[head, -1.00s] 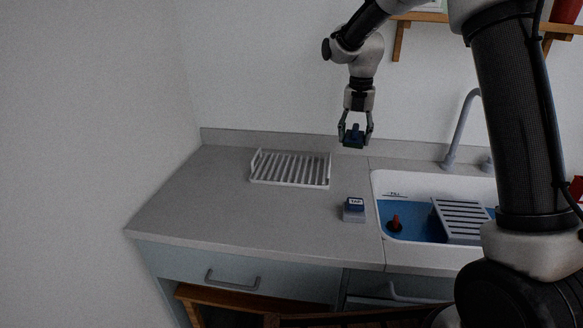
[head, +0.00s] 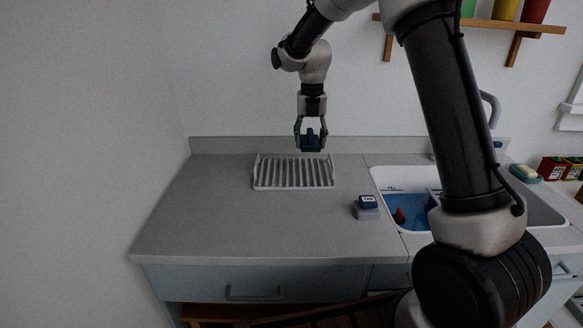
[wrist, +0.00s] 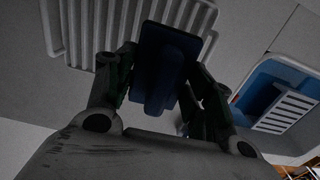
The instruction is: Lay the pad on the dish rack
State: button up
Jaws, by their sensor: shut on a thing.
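My gripper (head: 311,146) is shut on a dark blue pad with a raised grip (head: 311,141). It holds the pad in the air above the back right part of the dish rack. The pad (wrist: 164,62) also shows between the fingers in the wrist view and covers part of the rack. The white slatted dish rack (head: 262,177) lies on the grey counter; its slats (wrist: 90,25) fill the top of the wrist view. I cannot tell the exact gap between pad and rack.
The counter (head: 215,210) left and front of the rack is clear.

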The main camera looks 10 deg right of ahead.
aim_at(309, 170)
notch_tip(309, 170, down, 8)
jog(key=shift+f, duration=0.2)
jog(key=shift+f, duration=0.1)
jog(key=o, duration=1)
